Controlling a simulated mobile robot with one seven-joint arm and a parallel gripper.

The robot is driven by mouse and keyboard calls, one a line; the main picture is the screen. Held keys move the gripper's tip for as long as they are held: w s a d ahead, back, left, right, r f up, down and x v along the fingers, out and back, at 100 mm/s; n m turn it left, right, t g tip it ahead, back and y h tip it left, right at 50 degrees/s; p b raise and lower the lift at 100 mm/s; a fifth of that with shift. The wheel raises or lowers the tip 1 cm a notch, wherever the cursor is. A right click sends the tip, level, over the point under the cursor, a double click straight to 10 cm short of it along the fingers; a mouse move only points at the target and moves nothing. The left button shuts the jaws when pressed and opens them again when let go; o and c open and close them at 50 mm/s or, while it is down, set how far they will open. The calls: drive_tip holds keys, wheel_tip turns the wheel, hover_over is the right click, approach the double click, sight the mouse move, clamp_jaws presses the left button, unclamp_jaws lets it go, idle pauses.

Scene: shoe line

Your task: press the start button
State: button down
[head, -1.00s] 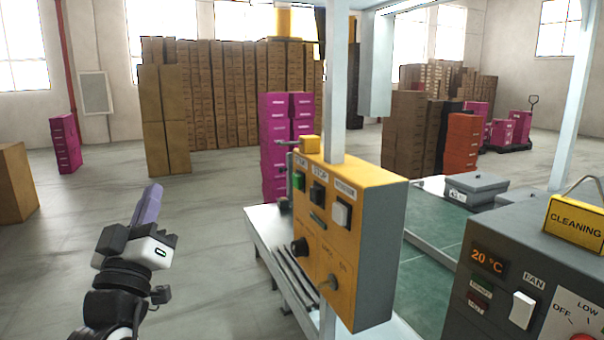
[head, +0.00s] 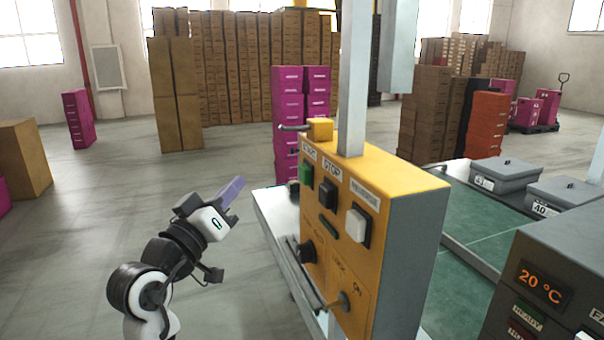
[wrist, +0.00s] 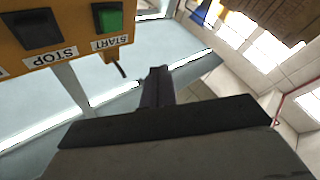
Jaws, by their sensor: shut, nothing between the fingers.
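The green start button (head: 306,174) is at the upper left of the front of the yellow control box (head: 400,200). In the wrist view the START label is upside down beside the green button (wrist: 109,19). The black stop button (head: 328,195) sits to its right in the head view. My gripper (head: 236,187) is shut and empty. It is in the air left of the box, apart from it, with its fingers pointing up and right. In the wrist view its shut fingers (wrist: 157,75) are below the start button and to its right, not touching it.
A white button (head: 357,225), a black knob (head: 307,251) and a key switch (head: 342,302) are also on the box. A grey panel (head: 560,260) reading 20 °C is at the right.

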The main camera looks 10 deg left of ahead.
sight(305, 174)
drive_tip(key=w+d+p, duration=0.2)
drive_tip(key=w+d, duration=0.3)
drive_tip(key=d, duration=0.2)
drive_tip(key=shift+d, duration=0.15)
drive_tip(key=shift+w+d, duration=0.1)
idle(2.1)
drive_tip(key=shift+w+d, duration=0.15)
drive_tip(key=shift+d, duration=0.1)
